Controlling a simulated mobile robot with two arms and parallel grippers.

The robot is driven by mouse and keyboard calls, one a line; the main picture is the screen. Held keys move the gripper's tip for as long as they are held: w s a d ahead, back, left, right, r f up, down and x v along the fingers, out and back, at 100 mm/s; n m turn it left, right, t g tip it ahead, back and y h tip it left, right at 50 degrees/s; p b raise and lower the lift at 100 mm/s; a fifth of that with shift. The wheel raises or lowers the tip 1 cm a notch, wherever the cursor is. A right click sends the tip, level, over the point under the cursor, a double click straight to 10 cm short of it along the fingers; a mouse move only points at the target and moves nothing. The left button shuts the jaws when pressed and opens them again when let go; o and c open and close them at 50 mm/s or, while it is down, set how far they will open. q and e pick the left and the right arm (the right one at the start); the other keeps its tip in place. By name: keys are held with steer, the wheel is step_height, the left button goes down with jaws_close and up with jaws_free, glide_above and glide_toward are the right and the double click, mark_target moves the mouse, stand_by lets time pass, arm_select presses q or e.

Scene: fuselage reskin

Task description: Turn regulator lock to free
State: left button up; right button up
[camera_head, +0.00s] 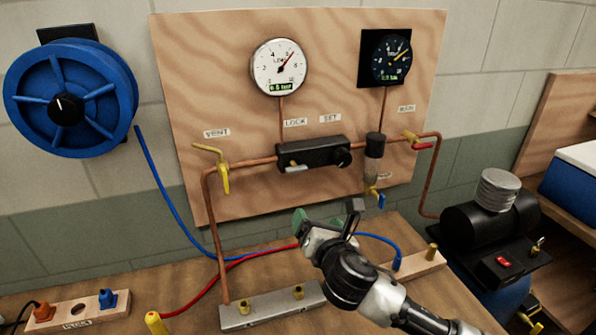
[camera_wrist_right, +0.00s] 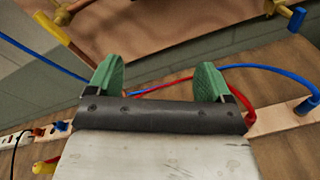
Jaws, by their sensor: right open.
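The black regulator block (camera_head: 312,152) sits on the copper pipe on the wooden panel, under the LOCK and SET labels. A small pale lock lever (camera_head: 297,169) shows at its lower left, below the LOCK label, lying near horizontal. A round black knob (camera_head: 343,157) is at its right end. My right gripper (camera_head: 328,217) is below the regulator, in front of the panel's lower edge, apart from it. Its green fingers are spread and empty in the right wrist view (camera_wrist_right: 157,80). My left gripper is not in view.
A white gauge (camera_head: 279,67) and a black gauge (camera_head: 390,60) hang above. A yellow vent valve (camera_head: 224,172) is at left, a red-handled valve (camera_head: 418,143) at right. A grey manifold (camera_head: 272,306), hoses and a black compressor (camera_head: 492,225) stand below and right.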

mark_target(298, 172)
steer(key=w+a+r+n, duration=0.1)
steer(key=w+n, duration=0.1)
steer(key=w, duration=0.2)
steer(key=w+a+r+n+t+y+p, duration=0.1)
steer(key=w+r+n, duration=0.1)
steer(key=w, duration=0.2)
steer(key=w+a+r+n, duration=0.1)
steer(key=w+a+n, duration=0.1)
steer(key=w, duration=0.2)
steer(key=shift+w+a+r+p, duration=0.1)
steer(key=shift+w+r+p, duration=0.25)
steer(key=shift+p, duration=0.05)
steer(key=c, duration=0.9)
